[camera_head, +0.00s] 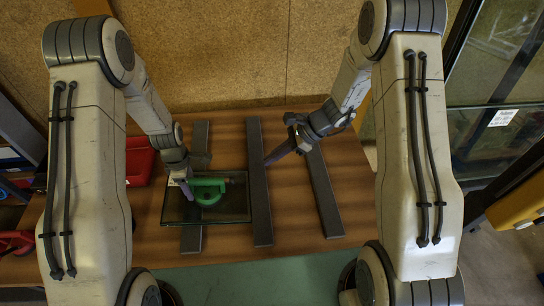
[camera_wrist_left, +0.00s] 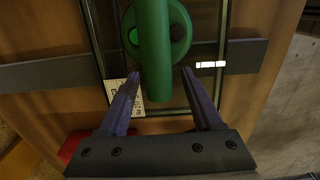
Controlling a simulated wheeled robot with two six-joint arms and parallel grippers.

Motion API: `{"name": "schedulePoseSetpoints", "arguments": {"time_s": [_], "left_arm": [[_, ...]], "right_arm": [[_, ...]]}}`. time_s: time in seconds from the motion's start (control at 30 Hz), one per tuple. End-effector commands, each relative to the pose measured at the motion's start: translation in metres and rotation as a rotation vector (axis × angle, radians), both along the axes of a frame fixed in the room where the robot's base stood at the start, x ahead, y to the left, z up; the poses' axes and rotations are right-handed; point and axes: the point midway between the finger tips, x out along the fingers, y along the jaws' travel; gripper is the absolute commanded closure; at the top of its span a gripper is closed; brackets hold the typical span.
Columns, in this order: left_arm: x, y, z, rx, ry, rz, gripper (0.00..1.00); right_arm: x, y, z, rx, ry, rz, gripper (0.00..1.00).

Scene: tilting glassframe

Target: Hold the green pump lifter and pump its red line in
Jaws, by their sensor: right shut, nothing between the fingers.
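The green pump lifter (camera_head: 209,191) sits on a dark glass pane (camera_head: 238,205) on the table. In the left wrist view its green handle (camera_wrist_left: 155,50) runs over a round green body with dark discs. My left gripper (camera_head: 183,188) is at the lifter's left side. In the left wrist view its open fingers (camera_wrist_left: 160,75) stand on either side of the handle's near end, with a gap visible on both sides. A small reddish bit shows at the lifter's right end; I cannot make out the red line. My right gripper (camera_head: 270,160) is shut and empty, away to the right.
Dark grey bars (camera_head: 259,190) lie across the wooden table (camera_head: 290,215), with another bar (camera_head: 326,195) further right. A red bin (camera_head: 138,160) stands at the left. A white label (camera_wrist_left: 138,96) lies near the left fingers. A glass frame (camera_head: 500,80) stands at the right.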

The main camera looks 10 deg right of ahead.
Motion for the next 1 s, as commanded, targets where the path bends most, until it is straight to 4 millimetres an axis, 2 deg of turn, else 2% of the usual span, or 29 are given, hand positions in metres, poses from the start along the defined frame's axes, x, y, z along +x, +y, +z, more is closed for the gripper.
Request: {"name": "schedulePoseSetpoints", "arguments": {"time_s": [0.13,0.23,0.5,0.7,0.83,1.0], "left_arm": [[0.001,0.0,0.004,0.0,-0.002,0.0,0.33],[0.001,0.0,0.015,0.0,-0.003,0.0,0.33],[0.002,0.0,0.072,0.0,-0.006,0.0,0.33],[0.001,0.0,0.106,0.0,-0.004,0.0,0.33],[0.001,0.0,0.117,0.0,-0.001,0.0,0.33],[0.0,0.0,0.12,0.0,0.0,0.0,0.33]], "right_arm": [[0.0,0.0,0.0,0.0,0.0,0.0,1.0],[0.0,0.0,0.0,0.0,0.0,0.0,1.0],[0.0,0.0,0.0,0.0,0.0,0.0,1.0],[0.0,0.0,0.0,0.0,0.0,0.0,1.0],[0.0,0.0,0.0,0.0,0.0,0.0,1.0],[0.0,0.0,0.0,0.0,0.0,0.0,1.0]]}}
